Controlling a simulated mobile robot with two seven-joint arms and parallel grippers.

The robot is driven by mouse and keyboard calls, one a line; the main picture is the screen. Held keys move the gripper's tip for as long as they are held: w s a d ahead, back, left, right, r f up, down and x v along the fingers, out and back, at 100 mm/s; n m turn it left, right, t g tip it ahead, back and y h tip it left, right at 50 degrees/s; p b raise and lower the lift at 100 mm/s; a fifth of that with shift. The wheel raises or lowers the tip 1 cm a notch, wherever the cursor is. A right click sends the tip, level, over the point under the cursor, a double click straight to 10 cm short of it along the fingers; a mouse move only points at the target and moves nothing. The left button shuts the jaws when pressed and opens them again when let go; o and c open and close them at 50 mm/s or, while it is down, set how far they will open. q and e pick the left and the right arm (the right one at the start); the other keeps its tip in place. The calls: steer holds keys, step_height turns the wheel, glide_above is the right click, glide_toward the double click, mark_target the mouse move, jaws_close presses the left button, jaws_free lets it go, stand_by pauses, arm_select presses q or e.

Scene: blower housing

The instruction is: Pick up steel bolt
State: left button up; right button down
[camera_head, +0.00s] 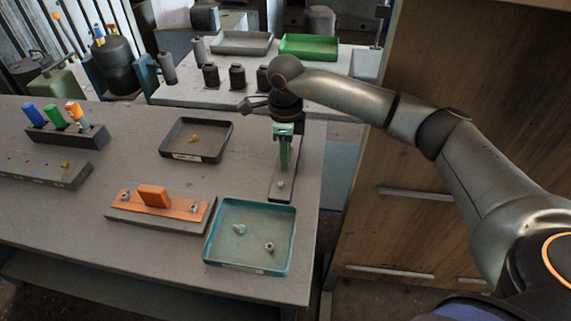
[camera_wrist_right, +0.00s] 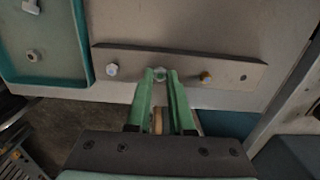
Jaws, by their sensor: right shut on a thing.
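My right gripper (camera_head: 284,168) has green fingers that point down over a narrow grey plate (camera_head: 283,195) at the table's right side. In the right wrist view the fingertips (camera_wrist_right: 160,77) are closed on a small silver bolt (camera_wrist_right: 160,72) at the plate. I cannot tell whether the bolt is clear of the plate. My left gripper is not in view.
A teal tray (camera_head: 207,246) with a silver bolt (camera_head: 238,229) and nut (camera_head: 269,246) lies close to the plate. A dark tray (camera_head: 164,150) holds a brass piece. An orange fixture (camera_head: 150,210) stands left of the teal tray. A wooden cabinet (camera_head: 480,130) is at the right.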

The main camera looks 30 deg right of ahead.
steer(key=shift+r, duration=0.5)
step_height(320, 180, up, 2)
steer(key=shift+a+r, duration=0.1)
steer(key=shift+r, duration=0.15)
steer(key=s+a+r+b, duration=0.1)
steer(key=s+a+r, duration=0.1)
steer(key=a+r, duration=0.2)
steer(key=s+a+r+b, duration=0.1)
steer(key=s+a+r, duration=0.2)
steer(key=a+r, duration=0.2)
steer(key=a, duration=0.3)
steer(key=shift+s+a+r, duration=0.25)
steer(key=shift+a, duration=0.1)
steer(key=shift+r, duration=0.1)
step_height(320, 180, up, 5)
steer(key=p, duration=0.3)
